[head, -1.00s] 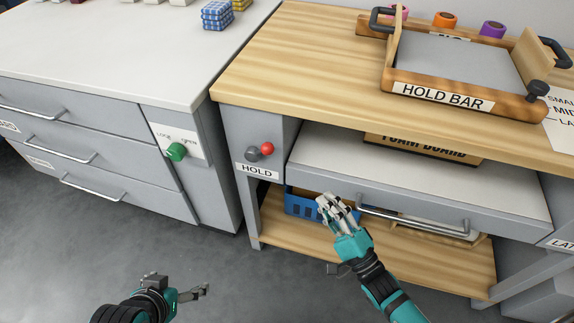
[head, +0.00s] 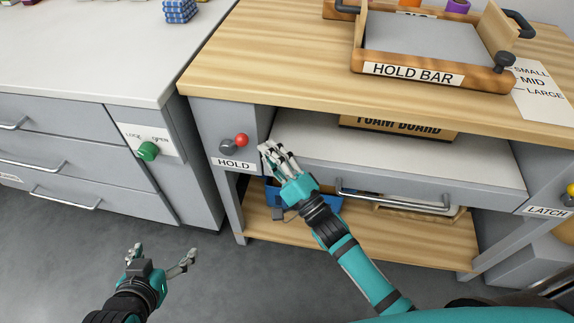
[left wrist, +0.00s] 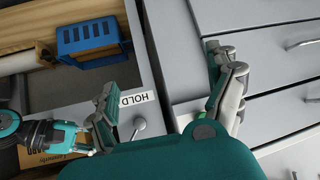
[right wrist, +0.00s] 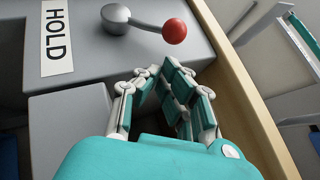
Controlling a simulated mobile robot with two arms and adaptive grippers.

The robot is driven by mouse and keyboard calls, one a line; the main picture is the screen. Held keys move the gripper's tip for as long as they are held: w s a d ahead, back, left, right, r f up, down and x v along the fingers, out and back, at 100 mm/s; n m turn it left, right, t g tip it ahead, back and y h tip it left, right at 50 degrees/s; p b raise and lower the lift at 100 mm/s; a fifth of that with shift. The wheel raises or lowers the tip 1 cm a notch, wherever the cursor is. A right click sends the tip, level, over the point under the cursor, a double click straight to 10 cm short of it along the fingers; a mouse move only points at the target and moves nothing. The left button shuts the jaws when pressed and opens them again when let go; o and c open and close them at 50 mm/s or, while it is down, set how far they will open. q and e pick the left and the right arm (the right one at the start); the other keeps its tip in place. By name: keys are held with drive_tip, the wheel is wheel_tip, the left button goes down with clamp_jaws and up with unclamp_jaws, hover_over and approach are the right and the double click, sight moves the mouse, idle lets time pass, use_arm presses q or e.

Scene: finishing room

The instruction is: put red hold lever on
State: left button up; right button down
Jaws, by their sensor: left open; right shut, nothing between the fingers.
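The red hold lever (head: 241,140) is a red ball on a short arm from a grey hub (head: 228,147), mounted above the HOLD label (head: 234,163) on the bench's left front panel. The ball points right and slightly up from the hub. In the right wrist view the red ball (right wrist: 174,31) is just beyond my fingers. My right gripper (head: 268,149) is shut and empty, close to the right of the ball and apart from it. My left gripper (head: 162,254) is open and empty, low over the floor at the left. The left wrist view shows the grey hub (left wrist: 139,123).
A grey drawer (head: 400,165) with a bar handle and a wooden lower shelf (head: 360,243) holding a blue basket (left wrist: 90,38) lie below the benchtop (head: 280,60). A green knob (head: 148,151) is on the left cabinet. A yellow-knobbed LATCH lever (head: 571,189) is at the far right.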

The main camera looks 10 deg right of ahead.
sight(234, 144)
use_arm(q)
drive_tip(key=shift+w+d+r+t, duration=0.15)
drive_tip(key=shift+w+r+t, duration=0.15)
drive_tip(key=shift+w+r, duration=0.1)
use_arm(e)
drive_tip(key=shift+w+a+r, duration=0.15)
drive_tip(key=shift+a+r, duration=0.3)
drive_tip(key=shift+a, duration=0.3)
drive_tip(key=shift+r, duration=0.15)
drive_tip(key=r+n+g+p, duration=0.1)
drive_tip(key=p, duration=0.4)
drive_tip(key=shift+w+a, duration=0.1)
drive_tip(key=shift+a, duration=0.1)
use_arm(q)
drive_tip(key=s+a+f+g, duration=0.2)
drive_tip(key=s+g, duration=0.1)
drive_tip(key=s, duration=0.2)
drive_tip(key=s+a+f+g+y, duration=0.1)
drive_tip(key=s+f+g, duration=0.2)
drive_tip(key=s+g, duration=0.1)
drive_tip(key=shift+s+a+f+y, duration=0.15)
drive_tip(key=shift+s+a+y, duration=0.2)
drive_tip(key=shift+s, duration=0.55)
use_arm(e)
drive_tip(key=shift+f, duration=0.1)
